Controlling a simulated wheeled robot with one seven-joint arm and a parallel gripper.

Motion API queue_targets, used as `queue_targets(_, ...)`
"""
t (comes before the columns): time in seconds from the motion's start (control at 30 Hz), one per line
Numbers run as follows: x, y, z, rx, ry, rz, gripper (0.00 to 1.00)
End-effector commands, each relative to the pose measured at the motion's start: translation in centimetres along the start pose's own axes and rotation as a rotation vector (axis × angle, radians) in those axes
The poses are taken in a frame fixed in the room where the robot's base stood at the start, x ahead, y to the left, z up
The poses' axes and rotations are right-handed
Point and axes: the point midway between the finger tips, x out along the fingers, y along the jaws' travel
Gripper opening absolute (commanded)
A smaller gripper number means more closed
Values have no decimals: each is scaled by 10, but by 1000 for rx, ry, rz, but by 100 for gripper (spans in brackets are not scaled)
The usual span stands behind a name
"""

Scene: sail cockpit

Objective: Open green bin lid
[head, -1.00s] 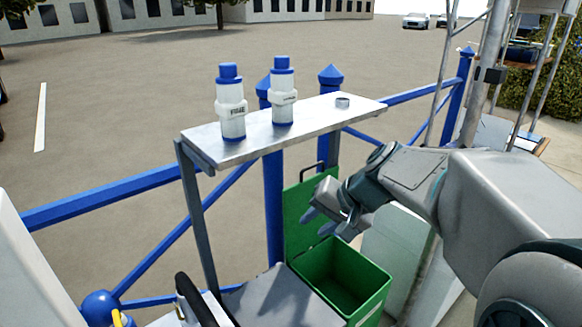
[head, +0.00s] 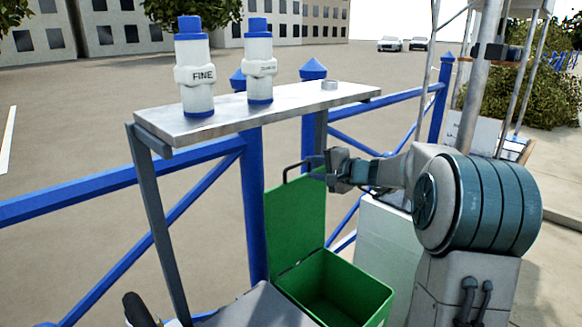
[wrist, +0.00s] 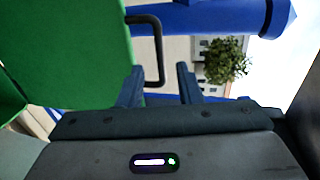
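The green bin (head: 335,290) stands below the metal shelf, and its inside shows. Its green lid (head: 295,228) stands upright at the bin's back left edge, so the bin is open. A dark handle (head: 296,167) sits on the lid's top edge. My gripper (head: 316,166) is beside the lid's upper right edge, close to the handle. In the wrist view the lid (wrist: 75,50) fills the left side and the handle (wrist: 159,50) reaches toward my gripper (wrist: 160,85). The fingers are apart with the handle's end near the gap; I cannot tell whether they touch it.
Blue railing posts (head: 254,200) stand behind the bin. A pale box (head: 388,250) stands right of the bin.

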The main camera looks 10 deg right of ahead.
Motion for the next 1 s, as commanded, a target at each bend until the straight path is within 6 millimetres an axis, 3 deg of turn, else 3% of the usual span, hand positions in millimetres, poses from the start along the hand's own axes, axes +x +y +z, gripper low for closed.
queue_targets(0.2, 50, 0, 2, 0, -6, 1, 32)
queue_targets(0.4, 82, 0, 3, -1, -5, 1, 32)
queue_targets(0.6, 94, 0, 3, -1, -3, 2, 32)
queue_targets(0.87, 96, 0, 3, -1, -3, 2, 32)
queue_targets(0.9, 96, 0, 3, -1, -3, 2, 29)
queue_targets(1.0, 96, 0, 3, -1, -3, 2, 1)
